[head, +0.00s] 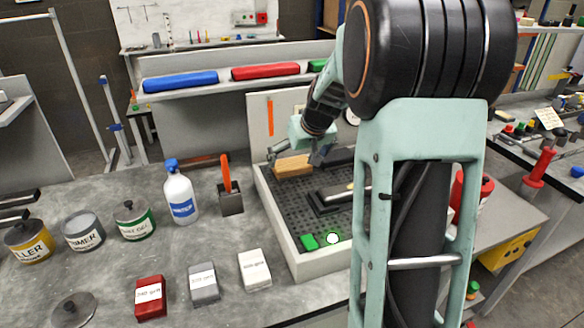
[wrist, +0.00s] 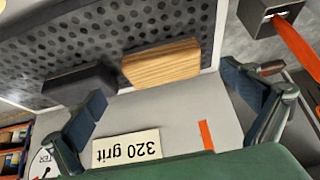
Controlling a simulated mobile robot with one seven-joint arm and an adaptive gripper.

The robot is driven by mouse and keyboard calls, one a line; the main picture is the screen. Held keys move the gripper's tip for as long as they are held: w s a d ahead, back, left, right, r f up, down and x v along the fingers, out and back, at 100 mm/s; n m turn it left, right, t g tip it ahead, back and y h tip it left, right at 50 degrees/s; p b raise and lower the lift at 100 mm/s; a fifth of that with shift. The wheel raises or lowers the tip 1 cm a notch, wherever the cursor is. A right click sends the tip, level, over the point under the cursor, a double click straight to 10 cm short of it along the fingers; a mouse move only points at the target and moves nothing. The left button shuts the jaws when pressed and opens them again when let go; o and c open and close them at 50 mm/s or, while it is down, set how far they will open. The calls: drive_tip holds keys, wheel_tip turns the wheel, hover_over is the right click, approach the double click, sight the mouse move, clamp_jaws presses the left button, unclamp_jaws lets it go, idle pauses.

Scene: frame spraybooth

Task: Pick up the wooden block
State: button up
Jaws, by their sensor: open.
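The wooden block (head: 292,166) is light brown with visible grain. It lies at the back left of the perforated grey tray (head: 281,232), by the rim. In the wrist view, the wooden block (wrist: 160,64) shows ahead of the fingers, roughly centred between them. My gripper (head: 296,156) is over the back of the tray, just above the block. In the wrist view, my gripper (wrist: 168,102) is open and empty, one finger on each side of the block. I cannot tell how much height separates them.
A dark block (wrist: 78,87) lies beside the wooden block in the tray. A holder (head: 231,202) with an orange-handled tool and a white bottle (head: 180,195) stand left of the tray. Cans (head: 134,221) and grit boxes (head: 254,270) occupy the bench. A shelf (head: 250,80) runs behind.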

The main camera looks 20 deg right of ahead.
sight(292, 163)
drive_tip(key=shift+w+r+p+x, duration=0.1)
drive_tip(key=shift+w+p+x, duration=0.05)
drive_tip(key=shift+x, duration=0.85)
drive_tip(key=shift+w+r+p+x, duration=0.1)
drive_tip(key=shift+p+x, duration=0.05)
drive_tip(key=shift+x, duration=0.8)
drive_tip(key=shift+w+r+p+x, duration=0.1)
drive_tip(key=shift+w+p+x, duration=0.05)
drive_tip(key=shift+x, duration=0.85)
drive_tip(key=shift+a, duration=0.15)
drive_tip(key=shift+c, duration=0.3)
drive_tip(key=c, duration=1.2)
